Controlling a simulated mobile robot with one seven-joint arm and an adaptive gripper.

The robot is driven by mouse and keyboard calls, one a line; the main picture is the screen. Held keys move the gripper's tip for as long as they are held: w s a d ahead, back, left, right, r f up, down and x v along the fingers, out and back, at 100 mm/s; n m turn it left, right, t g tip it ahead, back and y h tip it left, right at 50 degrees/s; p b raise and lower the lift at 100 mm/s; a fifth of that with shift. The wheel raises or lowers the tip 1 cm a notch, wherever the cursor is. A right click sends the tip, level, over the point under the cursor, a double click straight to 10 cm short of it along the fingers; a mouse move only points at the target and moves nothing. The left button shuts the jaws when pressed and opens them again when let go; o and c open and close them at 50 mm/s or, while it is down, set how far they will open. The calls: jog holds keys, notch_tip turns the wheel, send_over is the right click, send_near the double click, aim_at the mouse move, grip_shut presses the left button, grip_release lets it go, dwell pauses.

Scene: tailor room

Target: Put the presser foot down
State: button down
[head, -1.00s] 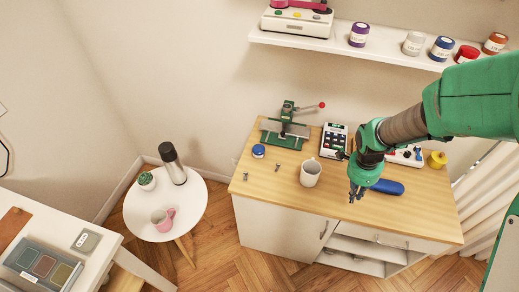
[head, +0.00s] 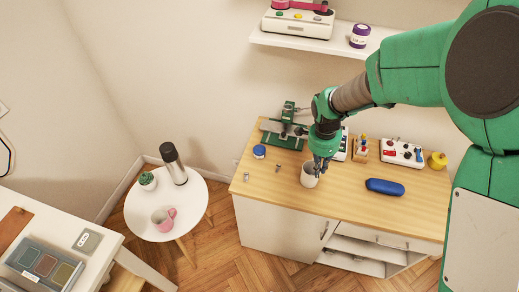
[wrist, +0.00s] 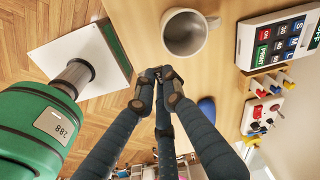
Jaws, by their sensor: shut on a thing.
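My gripper (head: 317,173) is at the front of the white mug (head: 308,180), above the wooden worktop (head: 345,203). In the wrist view my fingertips (wrist: 158,76) are closed together on a small dark metallic piece, which looks like the presser foot (wrist: 157,71). It is mostly hidden by the fingers, and I cannot make out its shape. The mug (wrist: 184,34) shows just beyond the fingertips, open side toward me, apart from them. In the head view the piece is too small to tell.
Two small metal pieces (head: 246,176) (head: 278,168) and a blue-lidded tin (head: 259,152) lie at the worktop's left. A green press (head: 283,138) stands behind. A blue case (head: 384,187), control box (head: 402,152) and yellow spool (head: 437,160) are right. The front middle is clear.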

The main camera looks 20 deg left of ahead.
jog(key=a+n, duration=0.3)
jog(key=a, duration=1.5)
jog(key=shift+w+a+f, duration=0.1)
jog(key=shift+w+f, duration=0.1)
jog(key=shift+f, duration=1.15)
jog(key=shift+w+a+f, duration=0.1)
jog(key=shift+w+f, duration=0.1)
jog(key=shift+f, duration=1.15)
jog(key=shift+d+p, duration=0.1)
jog(key=shift+p, duration=0.2)
jog(key=shift+d+m+p, duration=0.15)
jog(key=shift+m+p, duration=0.6)
jog(key=shift+m, duration=0.85)
jog(key=shift+w, duration=0.1)
jog(key=b, duration=0.2)
send_over(261, 147)
jog(key=shift+f, duration=0.75)
jog(key=shift+f+b, duration=0.4)
jog(key=shift+f, duration=1.4)
